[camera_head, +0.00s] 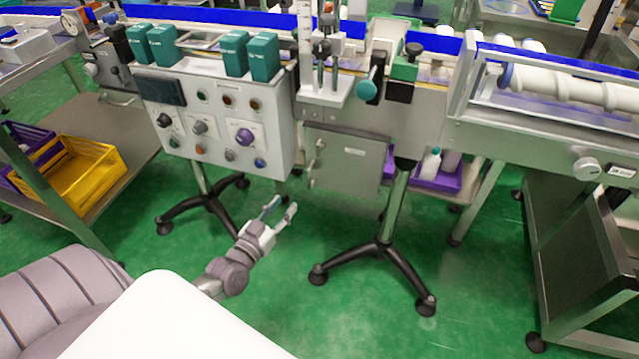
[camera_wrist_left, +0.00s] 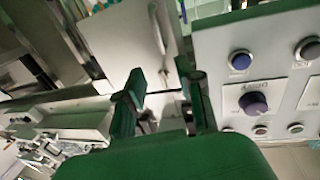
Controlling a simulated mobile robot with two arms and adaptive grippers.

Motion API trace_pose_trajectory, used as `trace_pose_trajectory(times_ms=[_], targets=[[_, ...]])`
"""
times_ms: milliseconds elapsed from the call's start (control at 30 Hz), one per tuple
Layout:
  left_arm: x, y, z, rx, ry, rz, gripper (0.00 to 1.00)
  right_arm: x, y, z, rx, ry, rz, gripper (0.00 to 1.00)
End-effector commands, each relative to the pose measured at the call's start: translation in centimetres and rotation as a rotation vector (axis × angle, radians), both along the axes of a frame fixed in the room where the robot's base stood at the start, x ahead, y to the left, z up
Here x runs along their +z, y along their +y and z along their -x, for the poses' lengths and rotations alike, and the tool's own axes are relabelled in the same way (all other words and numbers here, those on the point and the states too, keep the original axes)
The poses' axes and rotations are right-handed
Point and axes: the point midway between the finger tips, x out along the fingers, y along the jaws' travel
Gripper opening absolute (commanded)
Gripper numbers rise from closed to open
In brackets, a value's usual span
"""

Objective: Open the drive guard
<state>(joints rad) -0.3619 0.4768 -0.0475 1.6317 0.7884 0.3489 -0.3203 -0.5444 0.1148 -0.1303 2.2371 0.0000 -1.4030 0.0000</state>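The drive guard is most likely the grey panel (camera_head: 350,165) below the conveyor, right of the control box. It has a small label and a handle (camera_head: 318,150) near its left edge, and it looks closed. The panel also shows at the upper left of the left wrist view (camera_wrist_left: 115,45), with its curved handle (camera_wrist_left: 157,28). My left gripper (camera_head: 282,207) is in front of and below the panel's left side, apart from it. Its two fingers are spread with nothing between them, as the left wrist view also shows (camera_wrist_left: 162,90). My right gripper is out of view.
A control box (camera_head: 215,125) with knobs and buttons hangs left of the panel. A stand with black feet (camera_head: 380,255) is to the right of my gripper. A yellow crate (camera_head: 85,175) sits on a lower shelf at left. Green floor between is free.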

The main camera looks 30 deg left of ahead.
Motion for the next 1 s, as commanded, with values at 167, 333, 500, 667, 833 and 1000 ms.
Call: trace_pose_trajectory(times_ms=[167,333,500,667,833,1000], targets=[[0.1,0.1,-2.3,0.001,-0.005,0.002,0.36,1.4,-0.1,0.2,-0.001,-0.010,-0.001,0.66],[0.0,0.2,-5.9,0.000,-0.004,0.002,0.36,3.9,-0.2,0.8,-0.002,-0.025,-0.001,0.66],[-0.1,0.4,-9.5,0.001,-0.003,0.002,0.36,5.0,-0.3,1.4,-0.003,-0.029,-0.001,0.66],[-0.1,0.5,-11.9,0.001,0.000,0.001,0.36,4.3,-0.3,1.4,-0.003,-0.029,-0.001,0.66],[0.0,0.5,-13.3,0.000,0.001,0.001,0.36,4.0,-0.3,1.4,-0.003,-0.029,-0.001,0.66],[0.0,0.5,-13.6,-0.001,0.002,0.001,0.36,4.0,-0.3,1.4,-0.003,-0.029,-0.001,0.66]])
